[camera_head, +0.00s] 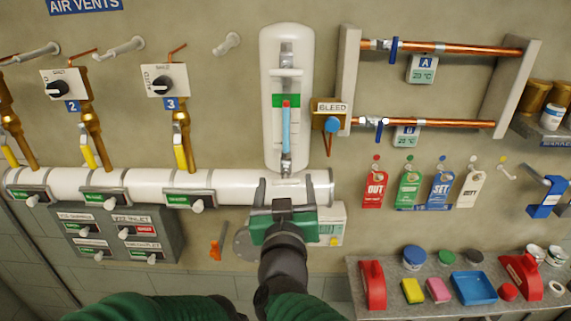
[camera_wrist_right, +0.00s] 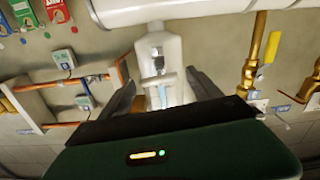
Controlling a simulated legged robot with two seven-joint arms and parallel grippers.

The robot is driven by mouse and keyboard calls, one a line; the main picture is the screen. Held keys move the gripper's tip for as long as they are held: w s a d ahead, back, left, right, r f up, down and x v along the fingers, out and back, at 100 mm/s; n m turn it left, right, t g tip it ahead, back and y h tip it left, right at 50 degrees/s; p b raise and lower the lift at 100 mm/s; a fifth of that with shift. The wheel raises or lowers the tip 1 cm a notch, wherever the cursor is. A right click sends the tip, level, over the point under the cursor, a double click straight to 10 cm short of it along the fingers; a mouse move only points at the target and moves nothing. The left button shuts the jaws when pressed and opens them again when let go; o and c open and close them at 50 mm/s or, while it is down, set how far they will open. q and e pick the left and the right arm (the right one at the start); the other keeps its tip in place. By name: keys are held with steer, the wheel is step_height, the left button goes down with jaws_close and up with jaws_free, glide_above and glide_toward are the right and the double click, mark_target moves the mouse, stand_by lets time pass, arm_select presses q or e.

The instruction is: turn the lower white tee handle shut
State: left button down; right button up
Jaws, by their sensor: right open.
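A white upright tank (camera_head: 287,45) carries a sight glass with a light blue tube (camera_head: 286,130). An upper white tee handle (camera_head: 286,72) lies crosswise near its top. The lower white tee handle (camera_head: 286,181) is at the tank's foot; its bar also looks crosswise in the right wrist view (camera_wrist_right: 154,82). My right gripper (camera_head: 287,190) is open, its fingers on either side of the lower handle. In the right wrist view my right gripper (camera_wrist_right: 161,90) has visible space around the handle, and no contact shows. My left gripper is not in view.
A thick white pipe (camera_head: 240,187) runs just behind and left of my gripper. Copper pipes (camera_head: 450,123) and hanging tags (camera_head: 409,188) are farther right. A shelf (camera_head: 390,298) with several objects stands lower right.

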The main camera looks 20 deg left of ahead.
mark_target(285, 180)
steer(key=p+x, duration=0.1)
steer(key=x, duration=0.4)
steer(key=shift+w+a, duration=0.1)
steer(key=shift+c, duration=0.2)
steer(key=shift+c, duration=1.1)
steer(key=c, duration=1.1)
steer(key=shift+m+b, duration=0.55)
steer(key=shift+m, duration=0.05)
steer(key=o, duration=1.4)
steer(key=shift+c, duration=0.2)
